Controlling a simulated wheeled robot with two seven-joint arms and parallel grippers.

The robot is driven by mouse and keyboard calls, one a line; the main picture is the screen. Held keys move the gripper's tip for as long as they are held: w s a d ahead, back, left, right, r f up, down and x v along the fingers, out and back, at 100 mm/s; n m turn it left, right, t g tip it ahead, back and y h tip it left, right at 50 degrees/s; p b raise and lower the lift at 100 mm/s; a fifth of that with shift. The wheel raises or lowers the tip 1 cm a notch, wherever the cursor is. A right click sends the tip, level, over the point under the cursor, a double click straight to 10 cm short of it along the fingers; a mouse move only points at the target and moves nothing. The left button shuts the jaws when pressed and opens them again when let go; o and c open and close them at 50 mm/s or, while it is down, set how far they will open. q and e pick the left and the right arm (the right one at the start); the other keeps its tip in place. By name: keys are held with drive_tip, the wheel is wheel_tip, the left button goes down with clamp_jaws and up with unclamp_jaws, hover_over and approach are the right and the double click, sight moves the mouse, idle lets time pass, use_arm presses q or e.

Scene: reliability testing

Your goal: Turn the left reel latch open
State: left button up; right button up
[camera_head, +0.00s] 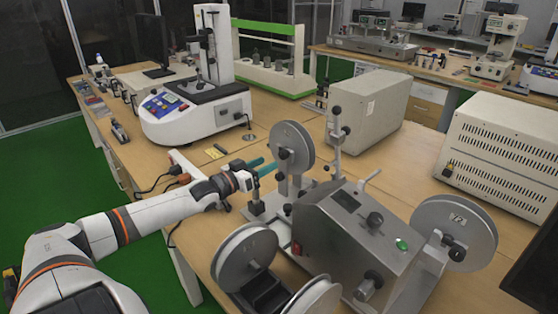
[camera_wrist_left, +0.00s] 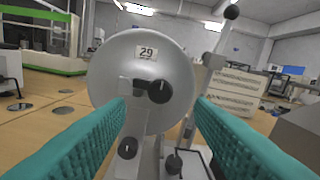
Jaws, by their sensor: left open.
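The left reel (camera_head: 297,140) is a grey disc standing upright on the machine. Its black latch (camera_head: 284,153) sits at the disc's middle. In the left wrist view the reel (camera_wrist_left: 115,75) carries the label 29, and the latch (camera_wrist_left: 158,90) shows as a dark knob with an arm reaching left. My left gripper (camera_head: 262,166) has teal fingers pointing at the reel. In the left wrist view the gripper (camera_wrist_left: 161,102) is open and empty, with its fingers on either side of the latch's line; contact is not visible. My right gripper is not in view.
The grey machine body (camera_head: 345,235) stands right of my gripper, with a second reel (camera_head: 468,225) on its right. White spools (camera_head: 245,255) sit in front. A lever with a black ball (camera_head: 336,110) rises beside the left reel. A grey box (camera_head: 370,110) stands behind.

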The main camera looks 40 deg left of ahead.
sight(281, 156)
use_arm(q)
drive_tip(key=w, duration=0.4)
drive_tip(key=shift+d+r, duration=0.1)
drive_tip(key=shift+d, duration=0.05)
drive_tip(key=shift+w+d, duration=0.15)
drive_tip(key=shift+w, duration=0.95)
drive_tip(key=c, duration=1)
